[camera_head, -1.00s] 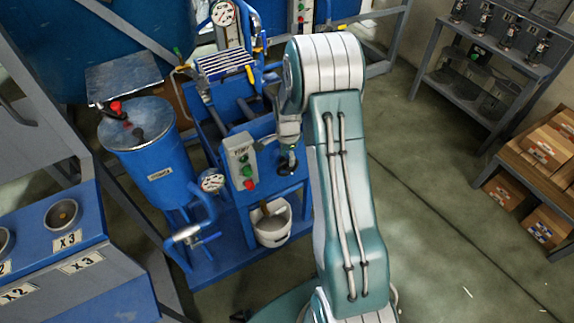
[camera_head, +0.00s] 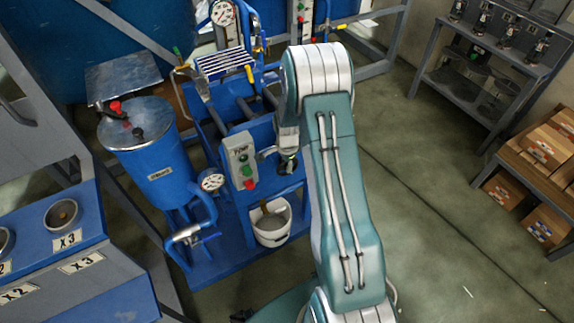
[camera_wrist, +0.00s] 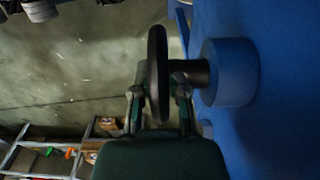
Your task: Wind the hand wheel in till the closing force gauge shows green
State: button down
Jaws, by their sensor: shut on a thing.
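The hand wheel (camera_wrist: 157,75) shows edge-on in the wrist view as a dark disc on a short dark shaft. The shaft enters a round blue boss (camera_wrist: 230,72) on a blue wall. My gripper (camera_wrist: 160,108) has one finger on each side of the wheel's rim and is shut on it. In the head view my gripper (camera_head: 287,165) is at the right side of the blue machine, and the wheel is hard to make out there. A white dial gauge (camera_head: 212,182) stands left of the control box. Another gauge (camera_head: 222,13) is at the back. Their readings are too small to tell.
A grey control box (camera_head: 240,160) with green and red buttons stands close left of my gripper. A white bucket (camera_head: 272,236) sits below. A blue drum (camera_head: 150,165) stands left. The floor to the right is open, up to shelves with cardboard boxes (camera_head: 545,148).

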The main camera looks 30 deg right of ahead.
jog(key=shift+d+y, duration=0.15)
jog(key=shift+y, duration=1.25)
jog(key=c, duration=0.6)
grip_release()
jog(key=shift+c, duration=0.2)
jog(key=shift+r, duration=0.1)
jog(key=v, duration=1.1)
jog(key=shift+w+d+r, duration=0.15)
jog(key=shift+r, duration=0.15)
